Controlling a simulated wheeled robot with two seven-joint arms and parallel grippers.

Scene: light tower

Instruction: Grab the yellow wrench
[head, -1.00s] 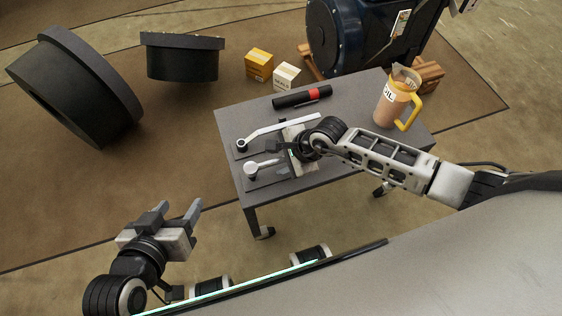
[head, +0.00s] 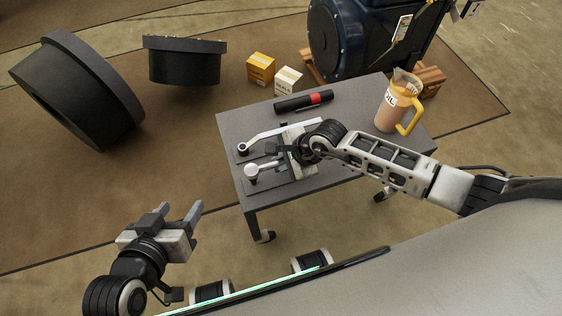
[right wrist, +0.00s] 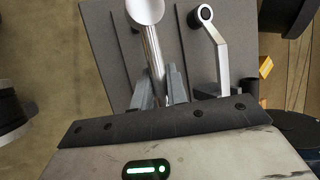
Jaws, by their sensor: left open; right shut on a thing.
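No yellow wrench shows in these frames. A silver tool with a round white head (head: 251,170) is at the table's near left; its head and shaft also fill the upper middle of the right wrist view (right wrist: 147,12). My right gripper (head: 284,155) is shut on its shaft, with a finger on each side in the right wrist view (right wrist: 160,88). The tool looks close above the table top; the exact gap is unclear. My left gripper (head: 176,219) is open and empty, off the table at the lower left.
Two small boxes (head: 261,68) (head: 288,80), large black rings (head: 75,90) and a dark blue machine (head: 350,40) stand beyond.

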